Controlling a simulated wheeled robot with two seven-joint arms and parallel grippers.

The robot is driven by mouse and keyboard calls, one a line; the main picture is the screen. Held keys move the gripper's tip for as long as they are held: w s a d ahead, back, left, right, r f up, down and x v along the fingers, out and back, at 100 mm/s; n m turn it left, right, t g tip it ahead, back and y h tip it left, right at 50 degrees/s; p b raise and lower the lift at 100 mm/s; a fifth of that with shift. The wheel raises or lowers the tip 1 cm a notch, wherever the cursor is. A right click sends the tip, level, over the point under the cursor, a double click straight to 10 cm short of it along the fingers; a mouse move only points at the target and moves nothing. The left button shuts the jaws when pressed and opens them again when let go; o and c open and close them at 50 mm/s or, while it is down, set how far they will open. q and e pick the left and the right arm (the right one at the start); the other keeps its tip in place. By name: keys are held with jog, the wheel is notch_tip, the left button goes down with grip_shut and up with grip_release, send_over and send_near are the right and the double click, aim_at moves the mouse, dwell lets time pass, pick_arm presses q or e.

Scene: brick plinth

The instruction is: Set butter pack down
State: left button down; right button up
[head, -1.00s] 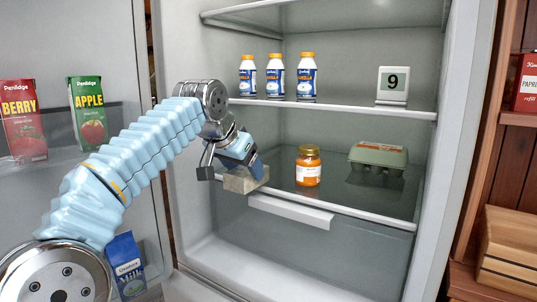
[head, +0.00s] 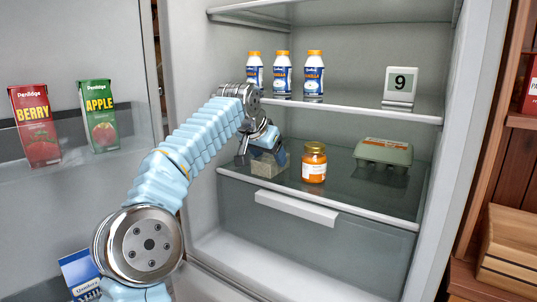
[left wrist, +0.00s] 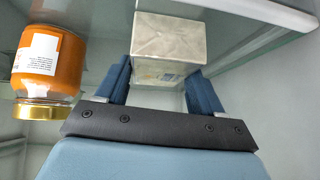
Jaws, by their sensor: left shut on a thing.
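The butter pack (head: 267,168) is a small pale wrapped block, seen at the left of the lower glass shelf (head: 340,200). My left gripper (head: 262,156) is shut on it, with its blue fingers on either side. In the left wrist view the butter pack (left wrist: 168,42) sits between the fingertips, its pale wrapped face toward the camera. The pack is at or just above the glass; I cannot tell whether it touches. My right gripper is not in view.
An orange jar (head: 314,163) stands close to the right of the pack, with a green egg carton (head: 383,153) farther right. White bottles (head: 314,75) and a number 9 sign (head: 400,86) stand on the shelf above. Juice cartons (head: 99,116) stand in the door at left.

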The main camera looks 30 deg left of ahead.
aim_at(269, 158)
pick_arm(q)
jog(key=shift+c, duration=0.7)
grip_release()
jog(key=shift+s+r, duration=0.2)
jog(key=shift+r, duration=0.1)
jog(key=v, duration=0.2)
jog(key=shift+s+r, duration=0.15)
jog(key=shift+s, duration=0.3)
jog(key=s+b, duration=0.3)
jog(key=s, duration=0.8)
jog(key=shift+s+d+b, duration=0.2)
jog(key=shift+d+b, duration=0.1)
jog(key=shift+b, duration=0.05)
